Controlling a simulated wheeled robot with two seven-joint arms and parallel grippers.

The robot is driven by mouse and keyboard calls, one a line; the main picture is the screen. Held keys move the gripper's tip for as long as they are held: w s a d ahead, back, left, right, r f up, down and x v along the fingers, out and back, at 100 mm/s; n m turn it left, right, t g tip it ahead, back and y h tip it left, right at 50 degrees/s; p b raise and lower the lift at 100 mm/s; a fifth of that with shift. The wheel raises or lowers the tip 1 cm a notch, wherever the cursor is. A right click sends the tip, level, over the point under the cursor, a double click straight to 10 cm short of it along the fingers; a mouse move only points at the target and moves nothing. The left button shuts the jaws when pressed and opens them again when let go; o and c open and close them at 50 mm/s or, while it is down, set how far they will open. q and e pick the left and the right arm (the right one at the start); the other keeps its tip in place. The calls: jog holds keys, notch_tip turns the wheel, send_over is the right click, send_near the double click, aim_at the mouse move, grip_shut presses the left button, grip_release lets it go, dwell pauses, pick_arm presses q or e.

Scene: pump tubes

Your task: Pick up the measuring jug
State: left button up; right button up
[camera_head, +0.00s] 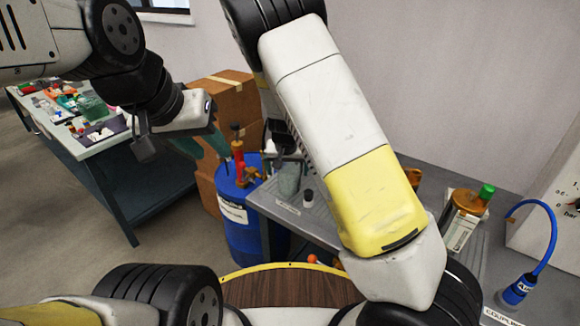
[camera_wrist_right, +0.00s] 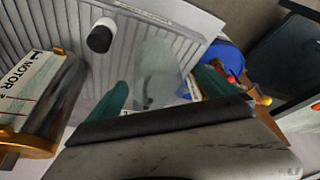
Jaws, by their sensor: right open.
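The measuring jug (camera_wrist_right: 154,72) is a clear, greyish vessel on the ribbed grey tabletop in the right wrist view. In the head view the jug (camera_head: 288,182) is small and partly hidden under my right gripper (camera_head: 284,153). In the right wrist view my right gripper (camera_wrist_right: 160,93) is open. Its teal fingertips are apart, one to each side of the jug in the picture; contact cannot be told. My left gripper (camera_head: 188,142) hangs over the floor, left of the blue drum and away from the jug. Its finger gap is unclear.
A black-and-white small cylinder (camera_wrist_right: 101,36) stands close to the jug. A motor (camera_wrist_right: 38,95) stands left in the wrist view. A blue drum (camera_head: 236,212) is beside the grey table (camera_head: 330,222). A blue hose (camera_head: 552,235) is at right. Cardboard boxes (camera_head: 232,105) stand behind.

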jog(key=x, duration=0.5)
jog(key=shift+s+d+f, duration=0.1)
jog(key=shift+d+f, duration=0.15)
jog(key=shift+f, duration=0.1)
jog(key=c, duration=1.6)
jog(key=shift+r, duration=0.2)
